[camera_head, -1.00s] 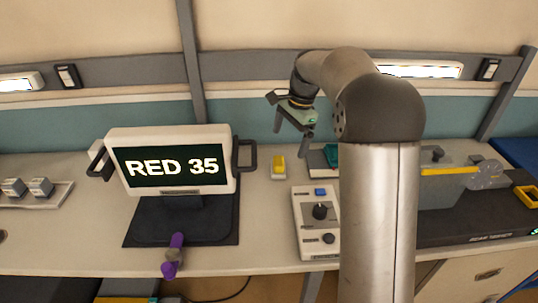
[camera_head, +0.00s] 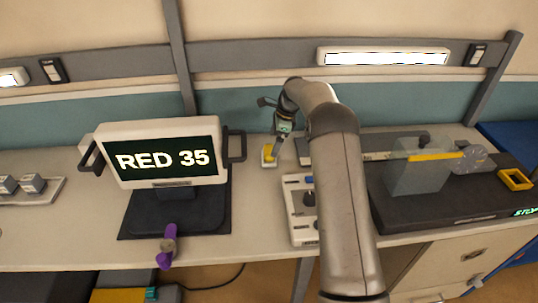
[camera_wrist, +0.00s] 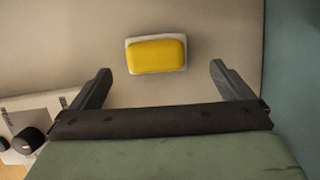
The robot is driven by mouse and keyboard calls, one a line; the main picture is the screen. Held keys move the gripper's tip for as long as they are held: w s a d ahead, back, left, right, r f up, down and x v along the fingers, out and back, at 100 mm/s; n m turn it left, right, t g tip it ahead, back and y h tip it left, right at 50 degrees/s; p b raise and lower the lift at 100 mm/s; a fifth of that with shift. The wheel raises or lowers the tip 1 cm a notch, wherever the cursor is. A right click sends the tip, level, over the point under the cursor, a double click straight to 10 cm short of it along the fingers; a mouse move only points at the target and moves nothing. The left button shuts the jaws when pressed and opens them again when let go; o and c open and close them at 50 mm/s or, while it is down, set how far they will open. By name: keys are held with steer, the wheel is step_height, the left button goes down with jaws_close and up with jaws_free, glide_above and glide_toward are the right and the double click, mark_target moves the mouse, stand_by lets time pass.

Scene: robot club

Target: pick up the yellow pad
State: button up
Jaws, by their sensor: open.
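The yellow pad (camera_head: 268,152) lies on the bench between the screen and the control box, with a pale base under it. In the wrist view the yellow pad (camera_wrist: 157,56) sits in its whitish holder, beyond my fingertips and roughly centred between them. My gripper (camera_wrist: 158,80) is open and empty, its two dark fingers spread wider than the pad. In the head view my gripper (camera_head: 277,148) is just above and beside the pad, partly overlapping it. I cannot tell the exact height gap.
A screen reading "RED 35" (camera_head: 166,159) stands to the left on a dark base. A control box with knobs (camera_head: 298,215) stands to the right, partly behind my arm. A purple-handled thing (camera_head: 167,247) is at the bench's front edge. A scanner unit (camera_head: 440,205) is at right.

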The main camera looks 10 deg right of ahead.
mark_target(269, 149)
steer(key=shift+a+f, duration=0.2)
steer(key=shift+f, duration=0.5)
steer(key=x, duration=0.1)
steer(key=p+x, duration=0.1)
steer(key=x, duration=0.2)
steer(key=shift+s+a+p, duration=0.25)
steer(key=shift+a+p, duration=0.05)
steer(key=shift+a, duration=0.1)
steer(key=shift+a+f, duration=0.1)
steer(key=shift+f, duration=0.45)
steer(key=c, duration=0.9)
